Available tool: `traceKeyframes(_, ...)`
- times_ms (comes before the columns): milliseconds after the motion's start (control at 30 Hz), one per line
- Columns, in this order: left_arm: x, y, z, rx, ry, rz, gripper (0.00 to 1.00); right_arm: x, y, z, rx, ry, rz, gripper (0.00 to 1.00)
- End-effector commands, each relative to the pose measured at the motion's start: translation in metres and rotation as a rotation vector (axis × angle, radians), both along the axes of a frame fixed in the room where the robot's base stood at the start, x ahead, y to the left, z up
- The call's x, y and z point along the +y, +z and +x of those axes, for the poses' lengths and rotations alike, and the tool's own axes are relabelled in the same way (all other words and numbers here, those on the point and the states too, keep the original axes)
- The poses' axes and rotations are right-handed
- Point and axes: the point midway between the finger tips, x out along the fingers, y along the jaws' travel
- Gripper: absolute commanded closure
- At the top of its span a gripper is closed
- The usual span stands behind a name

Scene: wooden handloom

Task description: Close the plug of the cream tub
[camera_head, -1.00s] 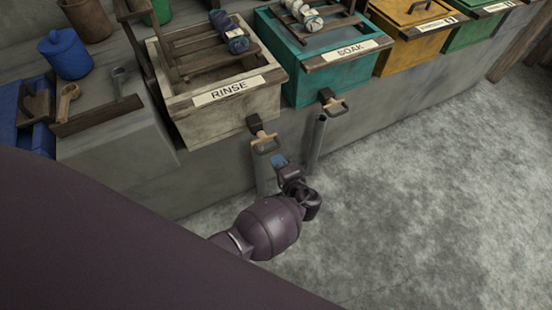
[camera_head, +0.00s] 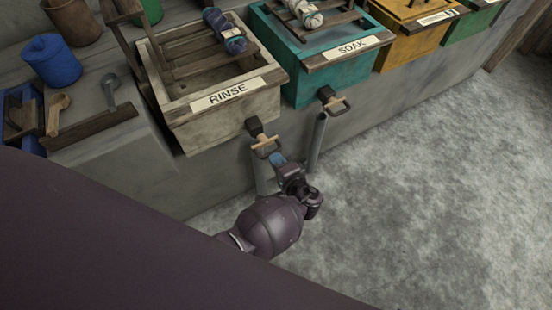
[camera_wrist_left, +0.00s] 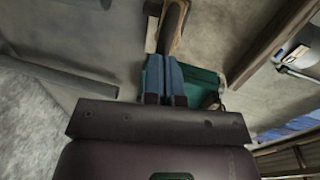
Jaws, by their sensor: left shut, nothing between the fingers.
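The cream tub (camera_head: 215,122), labelled RINSE, stands on the grey ledge. Its plug (camera_head: 265,143), a dark block with a light wooden handle, sticks out low at the tub's front right corner. My left gripper (camera_head: 276,160) is shut and empty, its blue fingers just below and in front of the handle. In the left wrist view the shut fingers (camera_wrist_left: 173,82) point at a wooden handle (camera_wrist_left: 174,28); I cannot tell whether they touch it. My right gripper is not in view.
The teal SOAK tub (camera_head: 310,75) stands to the right with its own handle (camera_head: 336,105). Grey pipes (camera_head: 317,142) hang below the plugs. A yellow tub (camera_head: 410,48) is further right. A blue pot (camera_head: 52,60) stands at the left. The floor at right is clear.

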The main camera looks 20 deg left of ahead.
Motion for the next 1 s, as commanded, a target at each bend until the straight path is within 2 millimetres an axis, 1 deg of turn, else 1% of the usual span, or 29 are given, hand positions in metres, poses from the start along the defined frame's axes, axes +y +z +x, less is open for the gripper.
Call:
traceKeyframes(233,0.003,0.0,0.002,-0.001,0.0,0.001,1.0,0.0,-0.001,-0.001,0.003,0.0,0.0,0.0)
traceKeyframes(433,0.025,-0.002,0.019,0.0,0.001,0.002,1.0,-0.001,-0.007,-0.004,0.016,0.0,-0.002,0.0)
traceKeyframes(500,0.029,-0.001,0.022,0.0,0.0,0.001,1.0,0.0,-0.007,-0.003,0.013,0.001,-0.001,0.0)
traceKeyframes(733,0.032,0.001,0.024,-0.002,0.001,0.003,1.0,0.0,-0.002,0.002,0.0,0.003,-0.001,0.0)
traceKeyframes(1000,0.034,0.004,0.026,-0.006,0.002,0.005,1.0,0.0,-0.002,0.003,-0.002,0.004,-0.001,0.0)
